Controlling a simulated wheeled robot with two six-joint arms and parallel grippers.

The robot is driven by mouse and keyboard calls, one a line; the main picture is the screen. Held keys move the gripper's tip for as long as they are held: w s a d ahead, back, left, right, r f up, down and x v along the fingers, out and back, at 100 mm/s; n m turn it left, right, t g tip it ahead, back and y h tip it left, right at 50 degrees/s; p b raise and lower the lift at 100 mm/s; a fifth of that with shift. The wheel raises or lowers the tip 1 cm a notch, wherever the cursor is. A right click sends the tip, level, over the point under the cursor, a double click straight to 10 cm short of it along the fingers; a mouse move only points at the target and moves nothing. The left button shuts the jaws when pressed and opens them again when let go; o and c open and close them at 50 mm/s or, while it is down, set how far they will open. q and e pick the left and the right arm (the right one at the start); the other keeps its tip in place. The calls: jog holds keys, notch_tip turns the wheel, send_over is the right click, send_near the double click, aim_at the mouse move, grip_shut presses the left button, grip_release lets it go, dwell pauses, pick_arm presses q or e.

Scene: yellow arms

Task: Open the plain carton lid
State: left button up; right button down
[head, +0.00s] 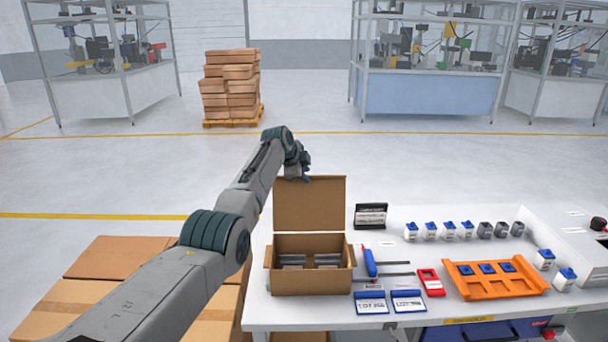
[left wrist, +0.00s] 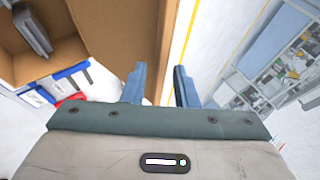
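The plain carton (head: 311,282) stands at the left end of the table, with dark grey parts inside. Its brown lid (head: 310,208) stands up at the back edge, roughly upright, so the carton's top is open. In the left wrist view the lid (left wrist: 115,40) is the large brown panel above the fingers. My left gripper (head: 306,174) is at the lid's top edge, partly hidden by its own wrist. In the wrist view its blue fingers (left wrist: 160,86) are apart, close to the lid's edge; contact cannot be told. My right gripper is not in view.
A blue-handled tool (head: 369,263), blue-edged cards (head: 371,303), a red device (head: 431,282) and an orange tray (head: 495,279) lie right of the carton. A black card holder (head: 370,215) stands behind. Large boxes (head: 115,258) are left of the table.

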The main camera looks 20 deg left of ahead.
pick_arm(q)
jog(key=shift+o, duration=0.4)
jog(key=shift+s, duration=0.15)
jog(key=b+v, duration=0.4)
jog(key=v, duration=0.7)
jog(key=shift+b, duration=0.35)
